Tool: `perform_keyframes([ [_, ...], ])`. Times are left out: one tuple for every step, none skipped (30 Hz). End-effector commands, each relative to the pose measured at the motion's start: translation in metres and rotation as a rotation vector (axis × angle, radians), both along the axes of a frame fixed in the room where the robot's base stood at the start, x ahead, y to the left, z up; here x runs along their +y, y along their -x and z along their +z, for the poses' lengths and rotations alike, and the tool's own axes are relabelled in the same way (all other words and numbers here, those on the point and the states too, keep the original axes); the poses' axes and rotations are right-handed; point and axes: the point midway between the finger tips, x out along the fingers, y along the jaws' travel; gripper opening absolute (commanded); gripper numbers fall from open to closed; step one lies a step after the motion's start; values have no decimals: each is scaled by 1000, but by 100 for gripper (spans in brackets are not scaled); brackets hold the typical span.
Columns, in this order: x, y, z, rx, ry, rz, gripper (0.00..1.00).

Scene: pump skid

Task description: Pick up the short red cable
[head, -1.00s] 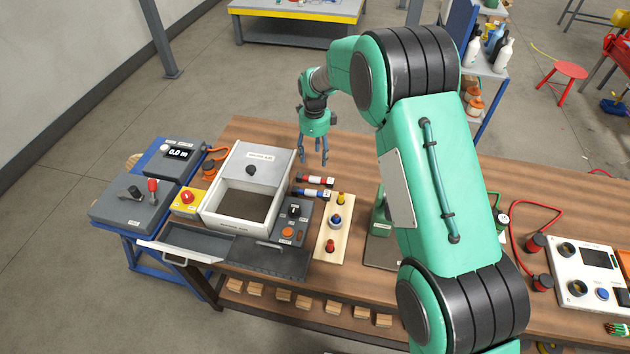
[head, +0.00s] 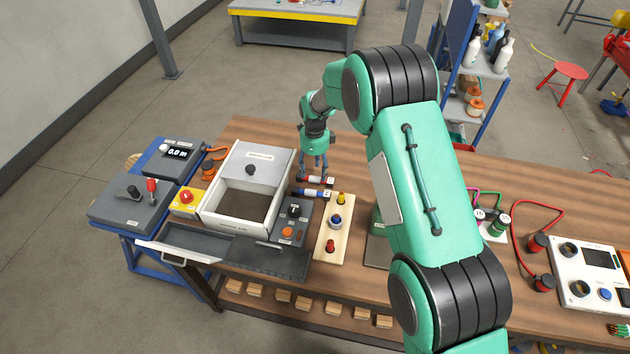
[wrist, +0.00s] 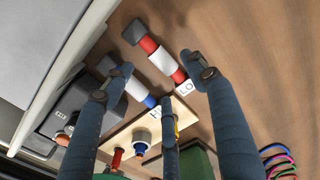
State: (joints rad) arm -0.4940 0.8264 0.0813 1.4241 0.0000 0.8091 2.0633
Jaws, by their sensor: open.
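The short red cable (head: 312,180) lies on the wooden bench, right of the white box. It has a dark end, red sections and a white sleeve, and also shows in the wrist view (wrist: 150,46) with a label at its near end. My gripper (head: 317,177) is open and empty, low over the bench at the cable; the head view does not settle its height. In the wrist view my gripper (wrist: 160,72) has its fingers spread, with the red cable between and beyond the two upper tips. I cannot tell whether any finger touches it.
A similar blue piece (head: 311,193) lies close beside the red cable, near one finger in the wrist view. The white open box (head: 205,205) stands to the left. A pale board (head: 325,247) with coloured knobs and a dark control box (head: 293,210) are nearer the front.

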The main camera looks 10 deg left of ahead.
Motion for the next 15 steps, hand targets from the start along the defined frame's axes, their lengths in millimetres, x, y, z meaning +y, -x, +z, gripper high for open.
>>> perform_keyframes([
  [0,0,0,0,0,0,57],
  [0,0,0,0,0,0,57],
  [0,0,0,0,0,0,57],
  [0,0,-1,1,0,0,57],
  [0,0,-2,1,0,0,57],
  [0,0,-3,1,0,0,57],
  [0,0,-5,1,1,0,57],
  [0,0,-7,1,1,0,57],
  [0,0,-11,2,1,0,57],
  [0,0,-14,3,1,0,57],
  [0,1,-18,3,2,0,57],
  [0,1,-23,3,2,0,57],
  [0,0,-26,3,2,0,57],
  [0,0,-30,2,1,0,57],
  [0,0,-35,2,1,0,57],
])
